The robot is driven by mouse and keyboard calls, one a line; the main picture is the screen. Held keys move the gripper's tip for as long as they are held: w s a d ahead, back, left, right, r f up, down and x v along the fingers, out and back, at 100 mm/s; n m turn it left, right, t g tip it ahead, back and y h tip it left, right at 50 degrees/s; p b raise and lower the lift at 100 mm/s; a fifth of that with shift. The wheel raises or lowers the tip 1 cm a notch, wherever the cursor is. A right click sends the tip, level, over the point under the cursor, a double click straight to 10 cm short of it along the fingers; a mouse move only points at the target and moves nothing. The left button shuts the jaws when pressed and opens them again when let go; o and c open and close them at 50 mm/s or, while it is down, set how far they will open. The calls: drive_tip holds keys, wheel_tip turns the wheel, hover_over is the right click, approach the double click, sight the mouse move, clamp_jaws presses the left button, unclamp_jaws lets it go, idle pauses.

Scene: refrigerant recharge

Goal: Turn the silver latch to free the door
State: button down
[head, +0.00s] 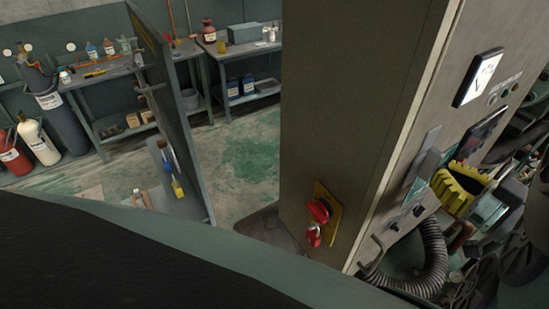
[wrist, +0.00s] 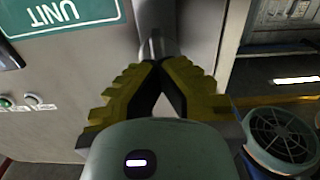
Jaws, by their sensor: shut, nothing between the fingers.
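The silver latch (wrist: 157,45) shows in the wrist view as a narrow upright metal piece on the pale cabinet front, just beyond my fingertips. My gripper (wrist: 158,66) has yellow stepped fingers that meet at their tips, with nothing between them. The tips overlap the latch's lower end, so I cannot tell whether they touch it. In the head view my gripper (head: 438,182) is at the right, close to the cabinet front (head: 440,110). The door looks closed there, but its seam is not clear.
A red padlock (head: 314,232) hangs by a red switch on the cabinet's side. A green UNIT sign (wrist: 60,14) and push buttons (wrist: 33,99) are left of the latch. Workbenches and gas cylinders stand far left, with open floor between.

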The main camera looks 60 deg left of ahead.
drive_tip(key=shift+n+b, duration=1.25)
drive_tip(key=shift+n, duration=0.65)
drive_tip(key=shift+f, duration=0.1)
drive_tip(key=shift+n+b, duration=0.65)
drive_tip(key=shift+n, duration=0.05)
drive_tip(key=shift+n+b, duration=1.15)
drive_tip(key=shift+n, duration=0.45)
drive_tip(key=shift+n+b, duration=1.2)
